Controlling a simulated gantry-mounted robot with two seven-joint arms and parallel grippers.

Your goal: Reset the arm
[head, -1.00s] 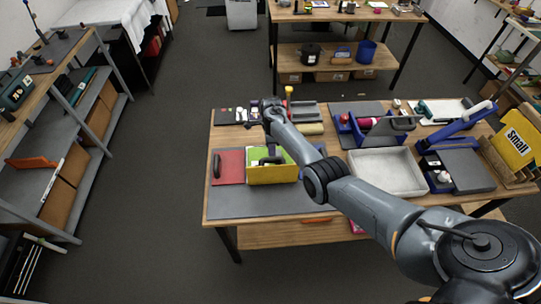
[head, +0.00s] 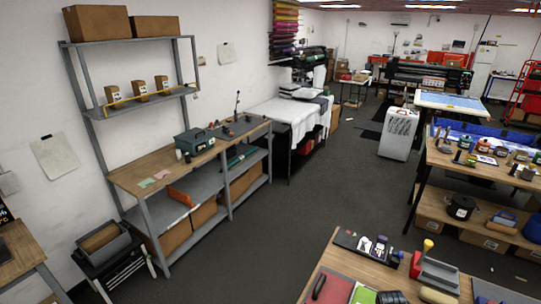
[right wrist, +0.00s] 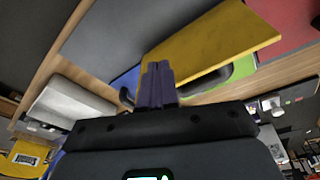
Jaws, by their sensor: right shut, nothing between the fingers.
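My right gripper (right wrist: 158,85) shows in the right wrist view, its two dark fingers shut together and empty. A yellow box (right wrist: 215,45) lies just beyond the fingertips; I cannot tell whether they touch it. A green item (right wrist: 243,68) shows beside the yellow box. In the head view neither arm nor gripper is visible. My left gripper is not in view.
The workbench (head: 325,264) fills the head view's lower right, with a red mat (head: 338,289) and a grey tray (head: 440,272). Grey shelving (head: 142,205) lines the left wall. Open floor (head: 270,225) lies between.

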